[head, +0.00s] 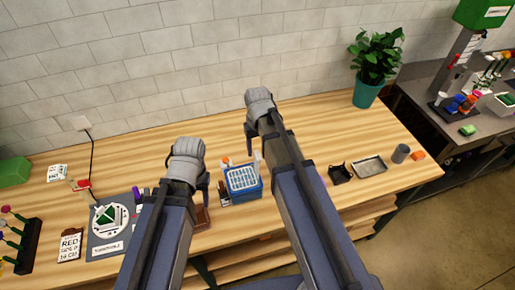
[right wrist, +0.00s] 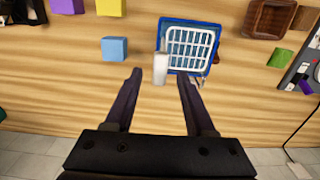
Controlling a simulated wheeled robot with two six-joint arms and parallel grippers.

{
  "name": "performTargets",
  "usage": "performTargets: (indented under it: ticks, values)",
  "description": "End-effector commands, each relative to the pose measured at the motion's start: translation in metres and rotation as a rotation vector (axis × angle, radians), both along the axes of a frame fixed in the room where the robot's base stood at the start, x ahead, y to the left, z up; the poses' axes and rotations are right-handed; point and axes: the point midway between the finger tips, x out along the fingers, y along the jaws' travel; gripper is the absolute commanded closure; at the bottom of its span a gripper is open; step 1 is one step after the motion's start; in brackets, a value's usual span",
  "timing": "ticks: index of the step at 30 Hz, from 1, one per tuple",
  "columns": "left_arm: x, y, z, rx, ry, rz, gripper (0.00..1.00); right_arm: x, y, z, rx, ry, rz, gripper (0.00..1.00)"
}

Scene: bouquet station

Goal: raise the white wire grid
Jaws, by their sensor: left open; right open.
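The white wire grid (head: 242,178) lies flat over the top of a blue crate (head: 244,195) near the middle of the bench. In the right wrist view the grid (right wrist: 190,48) shows whole, inside the rim of the crate (right wrist: 214,40). My right gripper (head: 250,142) is open and empty above the bench, behind the crate in the head view. In the right wrist view its fingers (right wrist: 160,78) are apart and the grid is ahead, toward the right finger. My left gripper (head: 205,190) is open, left of the crate; its fingertips are partly hidden by my arm.
A white cylinder (right wrist: 160,66) stands close beside the crate. A brown wooden box (right wrist: 270,18) is on the crate's other side.

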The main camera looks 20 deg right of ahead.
Motion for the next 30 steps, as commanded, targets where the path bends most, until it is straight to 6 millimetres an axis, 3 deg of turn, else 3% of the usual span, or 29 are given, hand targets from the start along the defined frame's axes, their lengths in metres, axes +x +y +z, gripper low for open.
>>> performTargets:
  ticks: [1,12,30]
  values:
    - [0.000,0.000,0.012,0.000,0.000,-0.001,0.50,0.000,0.000,0.012,0.000,0.000,0.000,0.45]
    - [-0.001,0.000,0.059,-0.001,0.001,0.014,0.50,0.000,0.000,0.059,0.000,0.000,0.000,0.45]
    - [-0.001,0.000,0.061,-0.001,0.000,0.020,0.50,0.000,0.000,0.061,0.000,0.000,0.000,0.45]
